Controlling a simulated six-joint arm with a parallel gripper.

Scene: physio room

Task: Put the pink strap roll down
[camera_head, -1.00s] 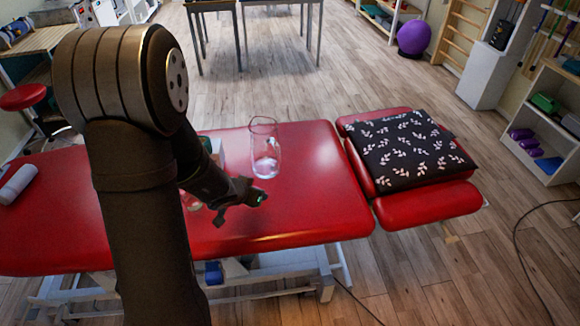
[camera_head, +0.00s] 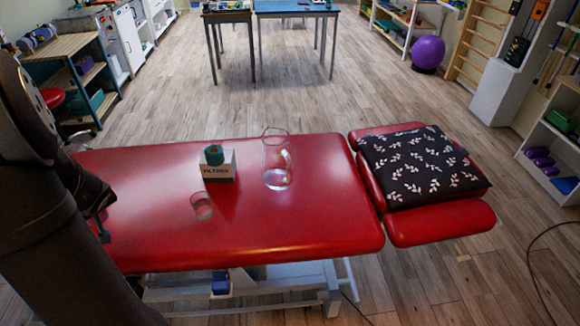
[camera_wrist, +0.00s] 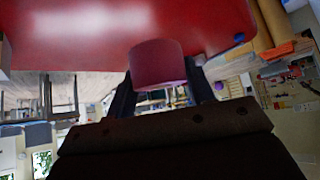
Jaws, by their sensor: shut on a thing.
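The pink strap roll (camera_wrist: 158,75) shows in the wrist view between the two fingers of my gripper (camera_wrist: 162,88), which is shut on it. The roll appears against the red padded table (camera_wrist: 60,30), but I cannot tell whether it touches the surface. In the head view my gripper (camera_head: 102,225) is at the left part of the red table (camera_head: 300,225), and the roll cannot be made out there.
A glass tumbler (camera_head: 202,206) and a glass jug (camera_head: 276,168) stand on the table. A patterned dark cushion (camera_head: 420,165) lies on the right section. The table's front middle is clear.

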